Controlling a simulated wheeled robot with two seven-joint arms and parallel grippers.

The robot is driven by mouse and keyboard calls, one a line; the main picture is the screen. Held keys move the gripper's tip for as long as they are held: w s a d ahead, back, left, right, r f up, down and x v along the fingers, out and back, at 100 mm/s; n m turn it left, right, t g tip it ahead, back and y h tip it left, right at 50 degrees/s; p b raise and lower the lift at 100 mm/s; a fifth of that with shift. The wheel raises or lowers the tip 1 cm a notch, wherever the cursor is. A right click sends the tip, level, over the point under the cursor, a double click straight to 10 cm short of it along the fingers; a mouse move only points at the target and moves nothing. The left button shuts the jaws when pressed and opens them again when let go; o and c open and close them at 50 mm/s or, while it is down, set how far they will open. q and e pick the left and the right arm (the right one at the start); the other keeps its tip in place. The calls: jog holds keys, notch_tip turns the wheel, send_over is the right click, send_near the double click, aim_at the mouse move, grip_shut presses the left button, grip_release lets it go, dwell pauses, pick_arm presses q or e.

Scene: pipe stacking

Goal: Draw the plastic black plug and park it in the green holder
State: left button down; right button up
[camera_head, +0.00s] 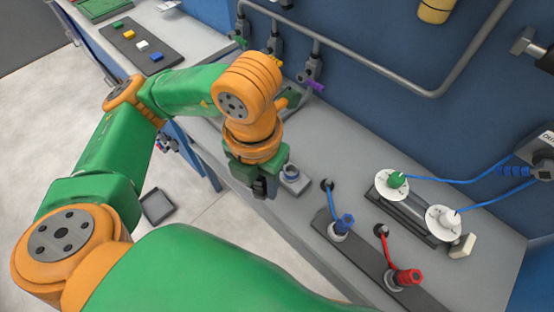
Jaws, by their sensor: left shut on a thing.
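My left gripper (262,182) points down at the front edge of the grey bench, just left of a small grey square-based fitting (292,177). It is shut on a small dark piece (261,190), which looks like the black plug; the fingers hide most of it. I cannot tell from this view whether the plug is clear of a socket. A flat greenish piece (293,101) shows behind my left wrist, partly covered; I cannot tell whether it is the green holder. My right gripper is out of view.
Blue (344,224) and red (407,277) plugs with cables stand on a dark strip at the right. Two white discs (442,222) sit on a black rail behind them. Pipes with small valves (314,73) line the blue wall. Coloured blocks (142,44) lie far left.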

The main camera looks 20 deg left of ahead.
pick_arm(q)
jog(key=shift+s+r, duration=0.2)
jog(key=shift+s, duration=0.2)
notch_tip(320, 180, up, 8)
jog(key=p, duration=0.6)
jog(key=shift+r, duration=0.1)
